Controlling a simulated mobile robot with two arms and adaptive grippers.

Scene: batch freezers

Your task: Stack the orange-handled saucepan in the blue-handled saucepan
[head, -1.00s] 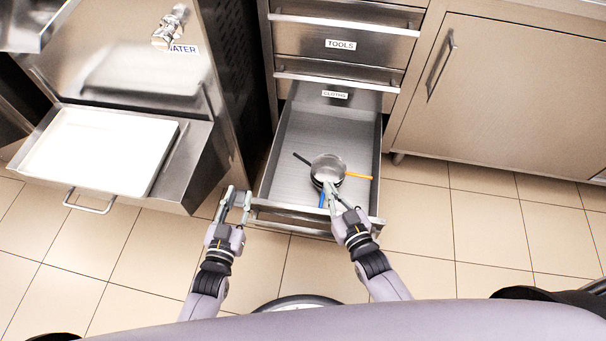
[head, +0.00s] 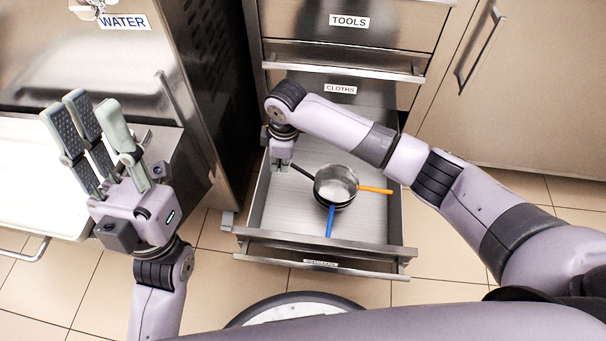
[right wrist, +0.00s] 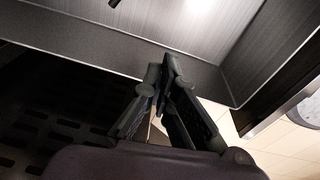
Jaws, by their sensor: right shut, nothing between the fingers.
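The orange-handled saucepan and the blue-handled saucepan are nested in one pile (head: 336,185) inside the open drawer in the head view. The orange handle (head: 375,190) points right, and the blue handle (head: 330,222) points toward the drawer front. A black handle (head: 301,171) points up-left from the same pile. The order of the pans is hard to tell. My right gripper (head: 281,166) points down by the drawer's left side, left of the black handle's tip, shut and empty; it also shows in the right wrist view (right wrist: 166,75). My left gripper (head: 80,112) is raised, open and empty, far left.
The drawer (head: 285,215) is pulled out below the closed TOOLS drawer (head: 350,40). A steel machine with a white tray (head: 30,200) stands at left. A closed cabinet door (head: 540,90) is at right. The drawer floor right of the pans is bare.

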